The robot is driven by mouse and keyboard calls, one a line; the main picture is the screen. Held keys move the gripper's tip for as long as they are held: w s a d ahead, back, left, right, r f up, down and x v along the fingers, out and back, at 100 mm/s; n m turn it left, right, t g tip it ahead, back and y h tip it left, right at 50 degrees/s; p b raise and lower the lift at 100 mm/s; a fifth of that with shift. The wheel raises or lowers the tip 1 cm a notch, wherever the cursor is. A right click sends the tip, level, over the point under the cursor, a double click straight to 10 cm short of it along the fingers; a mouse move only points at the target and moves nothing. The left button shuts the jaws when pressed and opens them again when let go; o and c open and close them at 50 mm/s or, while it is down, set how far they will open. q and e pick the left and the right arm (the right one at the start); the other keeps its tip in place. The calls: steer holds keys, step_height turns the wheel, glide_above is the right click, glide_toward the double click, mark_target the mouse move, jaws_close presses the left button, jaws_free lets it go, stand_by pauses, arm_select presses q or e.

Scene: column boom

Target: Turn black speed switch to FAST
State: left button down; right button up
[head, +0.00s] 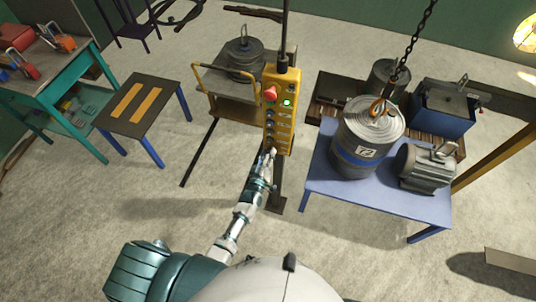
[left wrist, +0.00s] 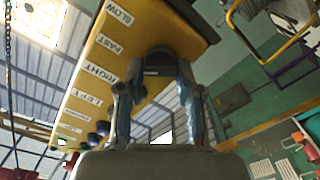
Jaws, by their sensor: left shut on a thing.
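The yellow control pendant (head: 284,112) hangs upright on a dark pole, with a red button, a lit green button and several dark buttons down its front. In the left wrist view the pendant (left wrist: 102,72) shows tilted, with labels SLOW, FAST, RIGHT and LEFT. The black speed switch (left wrist: 158,63) is beside the SLOW and FAST labels. My left gripper (head: 270,153) is at the pendant's lower end, its fingers on both sides of the switch and shut on it. Which label the switch points to cannot be told. In the head view the gripper hides the switch. My right gripper is not in view.
Right of the pendant, a blue table (head: 334,193) bears a drum (head: 366,152) on a chain hook and a motor (head: 424,168). A cart (head: 222,103) stands behind the pendant. A low striped table (head: 137,105) and a teal bench (head: 78,70) are left. Open floor lies in front.

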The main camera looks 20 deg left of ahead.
arm_select(q)
steer(key=shift+n, duration=0.8)
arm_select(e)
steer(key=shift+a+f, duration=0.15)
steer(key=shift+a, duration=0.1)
arm_select(q)
steer(key=shift+f, duration=0.1)
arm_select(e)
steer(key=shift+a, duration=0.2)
arm_select(q)
steer(key=c, duration=0.8)
jaws_free()
steer(key=shift+o, duration=0.2)
steer(key=shift+w, duration=0.1)
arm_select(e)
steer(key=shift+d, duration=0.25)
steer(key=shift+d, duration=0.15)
arm_select(q)
steer(key=s, duration=1.2)
steer(key=shift+a, duration=0.2)
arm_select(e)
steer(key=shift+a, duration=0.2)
